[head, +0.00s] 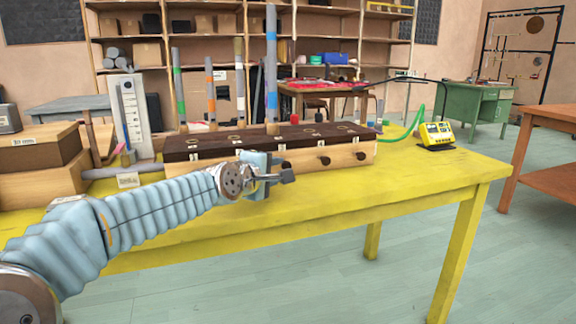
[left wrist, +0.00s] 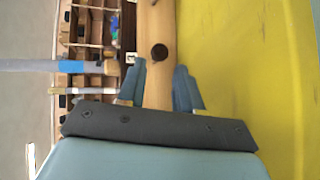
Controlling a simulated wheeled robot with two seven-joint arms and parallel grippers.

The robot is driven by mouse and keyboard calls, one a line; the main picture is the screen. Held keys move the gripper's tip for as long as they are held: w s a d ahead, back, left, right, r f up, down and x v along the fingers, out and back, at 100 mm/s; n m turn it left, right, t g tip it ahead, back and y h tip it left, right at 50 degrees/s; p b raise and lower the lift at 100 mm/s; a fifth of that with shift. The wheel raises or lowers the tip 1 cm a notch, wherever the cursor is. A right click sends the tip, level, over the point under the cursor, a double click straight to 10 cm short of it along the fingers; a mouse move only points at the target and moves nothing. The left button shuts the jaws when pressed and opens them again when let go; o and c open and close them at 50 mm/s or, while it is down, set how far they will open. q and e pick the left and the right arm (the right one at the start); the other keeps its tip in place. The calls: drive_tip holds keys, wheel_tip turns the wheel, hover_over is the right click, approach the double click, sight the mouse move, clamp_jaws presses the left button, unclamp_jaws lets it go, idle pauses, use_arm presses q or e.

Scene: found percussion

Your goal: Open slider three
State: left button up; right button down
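A long wooden box (head: 340,159) with a dark top stands on the yellow table. Its front has small numbered labels and dark round slider knobs. The third label from the left is above a knob (head: 286,165) partly behind my left gripper (head: 285,177). In the left wrist view, one dark knob (left wrist: 159,52) sits on the pale wood front beside a white label (left wrist: 130,58). My left gripper (left wrist: 158,88) is open, its two blue fingers apart, with that knob just beyond the tips and roughly between them. The knobs farther left are hidden by my arm. My right gripper is not in view.
Upright banded tubes (head: 271,65) rise from the box. Two knobs to the right (head: 323,160) are clear. A yellow device (head: 436,134) with a green cable stands right. The table front (head: 400,185) is free.

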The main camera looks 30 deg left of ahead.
sight(286, 167)
use_arm(q)
drive_tip(key=p+x, duration=0.2)
drive_tip(key=x, duration=0.4)
drive_tip(key=shift+w, duration=0.3)
drive_tip(key=shift+w+a+f, duration=0.1)
drive_tip(key=shift+w+f, duration=0.15)
drive_tip(key=shift+w, duration=0.3)
clamp_jaws()
